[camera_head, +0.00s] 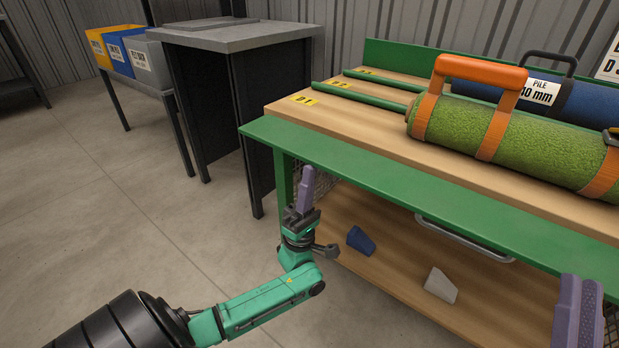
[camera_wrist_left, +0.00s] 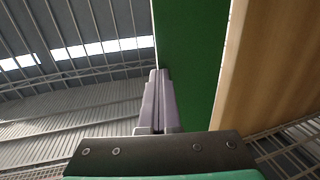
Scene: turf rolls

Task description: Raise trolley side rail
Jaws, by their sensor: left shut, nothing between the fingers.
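The trolley's side rail (camera_head: 420,185) is a long green board along the near edge of the wooden deck. Its broad face looks up, and it lies about level with the deck. A grey handle bar (camera_head: 462,243) shows below it. My left gripper (camera_head: 307,185) is shut and empty, pointing up, near the rail's left part. In the left wrist view the shut purple fingers (camera_wrist_left: 158,100) overlap the green rail (camera_wrist_left: 192,50); I cannot tell whether they touch it. My right gripper (camera_head: 580,300) is at the lower right, cut off by the picture edge.
A green turf roll (camera_head: 545,142) with orange straps and an orange handle lies on the deck, with a blue roll (camera_head: 590,95) behind. A blue wedge (camera_head: 360,240) and a grey wedge (camera_head: 440,285) sit on the lower shelf. A grey-topped table (camera_head: 235,38) stands left; floor between is clear.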

